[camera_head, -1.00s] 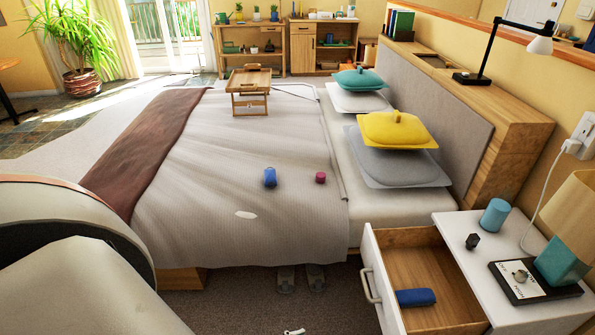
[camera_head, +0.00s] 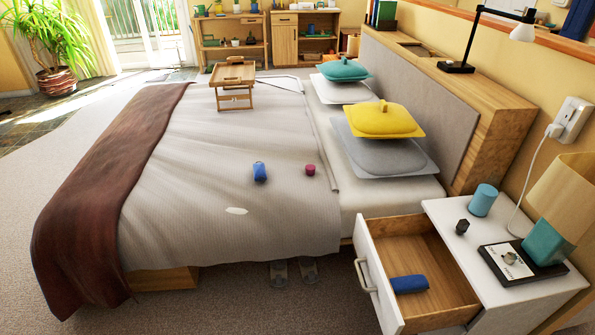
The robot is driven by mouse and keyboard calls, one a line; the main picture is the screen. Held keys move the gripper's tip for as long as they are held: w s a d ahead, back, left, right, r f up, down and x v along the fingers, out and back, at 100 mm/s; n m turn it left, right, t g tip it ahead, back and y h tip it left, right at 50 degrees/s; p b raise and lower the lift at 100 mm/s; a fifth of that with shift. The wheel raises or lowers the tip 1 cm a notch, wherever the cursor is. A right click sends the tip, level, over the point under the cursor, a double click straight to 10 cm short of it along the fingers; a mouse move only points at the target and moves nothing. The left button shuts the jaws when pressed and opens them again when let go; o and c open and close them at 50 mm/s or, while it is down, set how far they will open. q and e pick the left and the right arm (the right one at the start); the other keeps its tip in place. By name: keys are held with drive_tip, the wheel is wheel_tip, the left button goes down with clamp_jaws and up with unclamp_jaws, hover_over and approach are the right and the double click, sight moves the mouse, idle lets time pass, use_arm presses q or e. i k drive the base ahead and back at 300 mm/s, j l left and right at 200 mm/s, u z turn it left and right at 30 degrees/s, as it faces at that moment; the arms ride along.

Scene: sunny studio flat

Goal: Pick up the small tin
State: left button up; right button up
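A small round magenta tin (camera_head: 310,169) sits on the bed, right of a small blue object (camera_head: 260,171). It is small in the view, and I cannot make out its lid or any label. A larger teal cylinder (camera_head: 482,200) stands on the white nightstand and could also be a tin. Neither of my grippers is in view.
The nightstand's drawer (camera_head: 365,290) is open, with a blue case (camera_head: 409,284) inside. The nightstand (camera_head: 440,208) also holds a lamp (camera_head: 556,205) and a small dark object (camera_head: 462,227). A wooden tray table (camera_head: 235,84) stands on the bed (camera_head: 200,190). Slippers (camera_head: 293,270) lie on the carpet.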

sight(310, 169)
drive_tip(key=i+j+z, duration=0.1)
drive_tip(key=z, duration=0.35)
drive_tip(key=j+z, duration=0.2)
drive_tip(key=z, duration=0.3)
drive_tip(key=i+j+z, duration=0.1)
drive_tip(key=j+z, duration=0.15)
drive_tip(key=z, duration=0.2)
drive_tip(key=j+z, duration=0.45)
drive_tip(key=j, duration=0.5)
